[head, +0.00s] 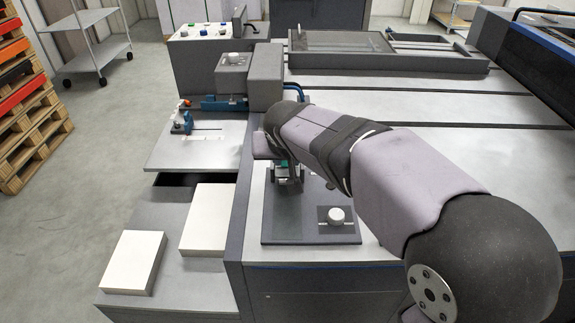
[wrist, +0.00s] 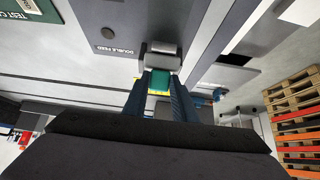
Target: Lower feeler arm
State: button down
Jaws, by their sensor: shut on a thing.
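The feeler arm appears to be the green piece (wrist: 160,82) in the wrist view, below a small grey block (wrist: 162,60) beside the label "DOUBLE FEED". My gripper (wrist: 159,92) has its two blue fingers on either side of the green piece and is shut on it. In the head view my gripper (head: 287,176) is low over the dark plate (head: 285,225) at the front left of the machine bed, mostly hidden behind my arm. A bit of green shows there. The feeler arm's far end and its height above the plate are hidden.
A white knob (head: 336,215) stands on the same plate, right of my gripper. A grey housing (head: 265,75) stands behind it. Two white stacks (head: 135,262) lie on the lower shelf at left. Wooden pallets (head: 30,120) stand at far left. The bed's middle is clear.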

jog(key=s+f+b, duration=0.2)
jog(key=f+b, duration=0.1)
jog(key=shift+s+f, duration=0.1)
jog(key=shift+s, duration=0.2)
jog(key=shift+s+f+b, duration=0.4)
jog(key=shift+f+b, duration=0.3)
jog(key=shift+b, duration=0.15)
jog(key=shift+s+f+b, duration=0.4)
jog(key=shift+f+b, duration=0.25)
jog(key=shift+b, duration=0.2)
jog(key=c, duration=1.4)
grip_release()
jog(key=shift+c, duration=0.2)
jog(key=shift+w+r, duration=0.1)
jog(key=shift+r, duration=0.45)
jog(key=v, duration=0.6)
jog(key=shift+s+r+p, duration=0.15)
jog(key=shift+s+p, duration=0.15)
jog(key=shift+s, duration=0.1)
